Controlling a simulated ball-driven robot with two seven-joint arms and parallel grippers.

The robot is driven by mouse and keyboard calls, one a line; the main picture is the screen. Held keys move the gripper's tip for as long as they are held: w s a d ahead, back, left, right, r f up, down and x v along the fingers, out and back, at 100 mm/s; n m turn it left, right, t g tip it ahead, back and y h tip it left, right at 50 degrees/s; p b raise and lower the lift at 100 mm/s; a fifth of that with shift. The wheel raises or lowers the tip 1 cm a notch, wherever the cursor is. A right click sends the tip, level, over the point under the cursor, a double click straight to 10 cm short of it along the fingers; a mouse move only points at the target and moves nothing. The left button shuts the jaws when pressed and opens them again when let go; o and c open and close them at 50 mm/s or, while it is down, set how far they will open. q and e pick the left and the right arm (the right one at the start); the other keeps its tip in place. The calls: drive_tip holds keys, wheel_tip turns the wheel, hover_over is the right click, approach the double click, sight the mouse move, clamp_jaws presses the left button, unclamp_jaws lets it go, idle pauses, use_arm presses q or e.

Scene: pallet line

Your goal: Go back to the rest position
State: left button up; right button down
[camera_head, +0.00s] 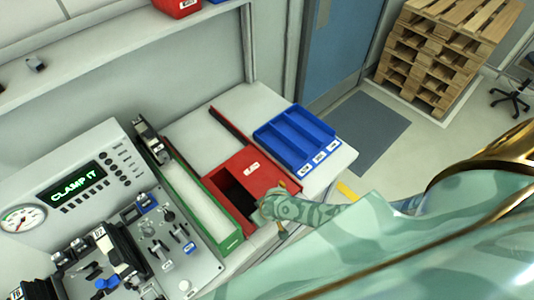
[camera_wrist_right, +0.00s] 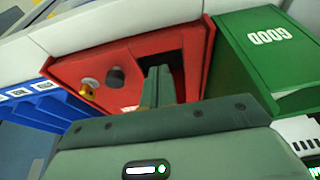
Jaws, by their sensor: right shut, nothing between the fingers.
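My right arm (camera_head: 335,213) comes in from the right in the head view, with its hand over the near part of a red bin (camera_head: 262,168). In the right wrist view my right gripper (camera_wrist_right: 159,76) is shut and empty, its fingers pointing at the dark opening of the red bin (camera_wrist_right: 140,55). I cannot tell whether the fingertips are inside the opening. A yellow piece (camera_wrist_right: 87,90) and a dark round piece (camera_wrist_right: 115,76) show against the red bin. My left gripper is not in view.
A green bin (camera_wrist_right: 265,55) marked GOOD stands beside the red one. A blue divided tray (camera_head: 295,137) is on its other side. A control panel (camera_head: 75,190) reading CLAMP IT and a fixture with dark clamps (camera_head: 120,250) stand left. Stacked pallets (camera_head: 440,50) are farther off.

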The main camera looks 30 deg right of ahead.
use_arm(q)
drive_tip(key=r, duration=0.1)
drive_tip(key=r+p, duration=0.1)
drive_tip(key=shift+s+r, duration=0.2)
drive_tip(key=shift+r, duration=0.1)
use_arm(e)
drive_tip(key=v, duration=1)
drive_tip(key=shift+r, duration=0.3)
drive_tip(key=shift+w, duration=0.15)
